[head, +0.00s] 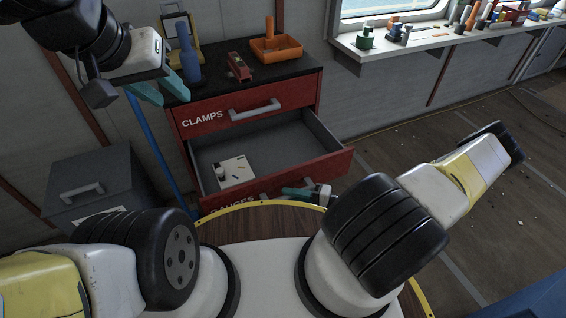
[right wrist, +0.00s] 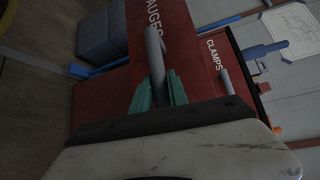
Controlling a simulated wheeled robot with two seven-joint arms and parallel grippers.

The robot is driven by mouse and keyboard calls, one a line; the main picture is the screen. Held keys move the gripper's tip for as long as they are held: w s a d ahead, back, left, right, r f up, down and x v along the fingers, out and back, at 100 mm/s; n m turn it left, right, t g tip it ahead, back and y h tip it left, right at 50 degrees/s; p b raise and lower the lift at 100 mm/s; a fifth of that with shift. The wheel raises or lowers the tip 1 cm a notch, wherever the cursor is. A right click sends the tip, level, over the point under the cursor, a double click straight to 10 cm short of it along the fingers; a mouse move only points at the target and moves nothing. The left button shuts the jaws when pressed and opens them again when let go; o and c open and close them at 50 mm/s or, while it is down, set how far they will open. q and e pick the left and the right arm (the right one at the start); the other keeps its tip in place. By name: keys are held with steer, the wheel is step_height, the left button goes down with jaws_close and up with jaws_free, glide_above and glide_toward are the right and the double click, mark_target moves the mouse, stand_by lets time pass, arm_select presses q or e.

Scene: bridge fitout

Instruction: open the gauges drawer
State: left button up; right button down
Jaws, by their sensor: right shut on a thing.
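The gauges drawer (head: 335,160) of the red cabinet stands pulled out, its grey inside showing. A white box or card with small dark marks (head: 236,171) lies inside it. Its label is partly hidden in the head view and reads "AUGES" in the right wrist view. My right gripper (head: 298,191) is at the drawer's front. In the right wrist view its teal fingers are shut around the grey bar handle (right wrist: 155,55). My left gripper (head: 161,91) is at the cabinet's upper left corner, its teal fingers apart and empty.
The clamps drawer (head: 205,117) above is shut. On the cabinet top stand a blue bottle (head: 188,62), a red tool (head: 239,67) and an orange tray (head: 276,50). A grey box with a handle (head: 95,170) is at left. The floor at right is mostly clear.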

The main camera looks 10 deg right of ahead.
steer(key=shift+s, duration=0.15)
steer(key=c, duration=1.3)
jaws_free()
steer(key=shift+d, duration=0.1)
steer(key=v, duration=0.7)
steer(key=shift+s+d, duration=0.2)
steer(key=shift+d, duration=0.1)
steer(key=shift+r, duration=0.1)
